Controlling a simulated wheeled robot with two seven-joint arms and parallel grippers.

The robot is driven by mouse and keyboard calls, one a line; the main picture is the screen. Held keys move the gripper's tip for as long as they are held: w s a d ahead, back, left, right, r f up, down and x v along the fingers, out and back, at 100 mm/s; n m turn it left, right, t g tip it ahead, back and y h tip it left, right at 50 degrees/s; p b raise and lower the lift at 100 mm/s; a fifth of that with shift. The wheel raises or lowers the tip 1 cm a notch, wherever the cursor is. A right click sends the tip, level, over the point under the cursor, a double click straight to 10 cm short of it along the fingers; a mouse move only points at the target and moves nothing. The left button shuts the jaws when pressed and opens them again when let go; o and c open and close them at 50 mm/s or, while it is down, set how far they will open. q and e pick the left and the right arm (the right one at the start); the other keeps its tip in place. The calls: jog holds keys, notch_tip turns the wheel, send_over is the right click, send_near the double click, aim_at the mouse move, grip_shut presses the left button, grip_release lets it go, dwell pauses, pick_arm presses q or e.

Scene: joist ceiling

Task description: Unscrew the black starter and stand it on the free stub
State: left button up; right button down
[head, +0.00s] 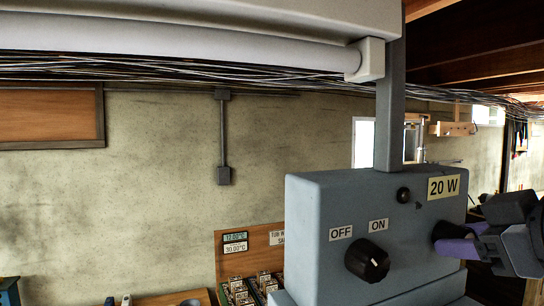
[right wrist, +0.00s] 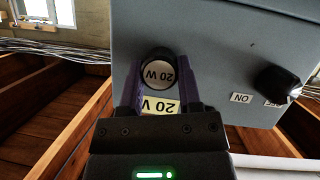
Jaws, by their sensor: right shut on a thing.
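The black starter (right wrist: 158,72) shows end-on in the right wrist view, with "20 W" on its pale round end face. It sits at the face of the grey-blue box (head: 335,210). My right gripper (right wrist: 159,82) is shut on it, one purple finger on each side. I cannot tell how far the starter is screwed in. I cannot make out a free stub. My left gripper is not in view.
The box carries a black knob (head: 367,260) between OFF and ON labels, a small dark round fitting (head: 403,195) and a yellow 20 W label (head: 443,187). A grey post (head: 390,110) rises from it to the lamp tube (head: 200,50). A wooden board (head: 262,242) stands behind, left.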

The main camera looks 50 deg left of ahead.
jog(key=shift+s+n+t, duration=0.1)
jog(key=shift+n+t, duration=0.4)
jog(key=shift+n, duration=0.3)
jog(key=shift+n+t, duration=0.3)
